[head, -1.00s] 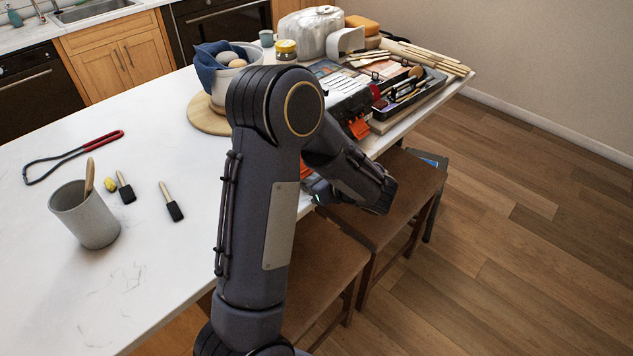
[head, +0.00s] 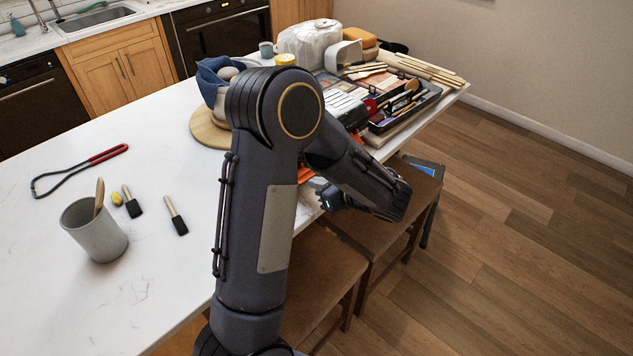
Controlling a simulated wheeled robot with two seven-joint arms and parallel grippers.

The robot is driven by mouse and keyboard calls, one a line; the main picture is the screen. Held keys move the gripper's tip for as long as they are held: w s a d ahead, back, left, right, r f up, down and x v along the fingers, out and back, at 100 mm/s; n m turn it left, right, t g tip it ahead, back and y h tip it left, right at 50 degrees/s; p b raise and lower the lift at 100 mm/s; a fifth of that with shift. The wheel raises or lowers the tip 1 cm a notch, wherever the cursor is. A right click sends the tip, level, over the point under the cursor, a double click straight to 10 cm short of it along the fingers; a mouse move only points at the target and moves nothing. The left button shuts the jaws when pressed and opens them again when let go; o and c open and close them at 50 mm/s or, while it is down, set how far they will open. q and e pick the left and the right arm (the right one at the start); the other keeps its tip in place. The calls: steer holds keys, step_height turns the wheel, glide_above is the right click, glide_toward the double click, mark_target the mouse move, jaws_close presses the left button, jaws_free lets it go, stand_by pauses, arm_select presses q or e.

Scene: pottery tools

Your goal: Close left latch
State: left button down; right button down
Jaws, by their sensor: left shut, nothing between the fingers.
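The toolbox lies open at the far right part of the white table, with its black tray (head: 428,101) of tools showing. An orange piece (head: 305,174), which looks like a latch, shows at the table's front edge beside my arm. My arm hides most of the box's front, so I cannot tell how the left latch stands. My left gripper (head: 328,200) is shut and empty. It is beyond the table's front edge, above the stools, apart from the orange piece in the picture. My right gripper is not in view.
Brown stools (head: 318,272) stand along the table's front. A grey cup (head: 95,232), brushes (head: 175,216) and a red-handled loop tool (head: 105,156) lie at the left. A bowl with a blue cloth (head: 212,78) stands behind my arm. The table's near left is clear.

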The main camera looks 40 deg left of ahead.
mark_target(311, 176)
arm_select(q)
steer(key=a+r+p, duration=0.1)
steer(key=r, duration=0.1)
steer(key=a+r+p, duration=0.1)
steer(key=r, duration=0.1)
steer(key=shift+w+a+p, duration=0.1)
steer(key=shift+p, duration=0.3)
steer(key=shift+a, duration=0.3)
stand_by(0.5)
steer(key=f+p+v, duration=0.1)
steer(key=v, duration=0.6)
steer(key=shift+d+p, duration=0.35)
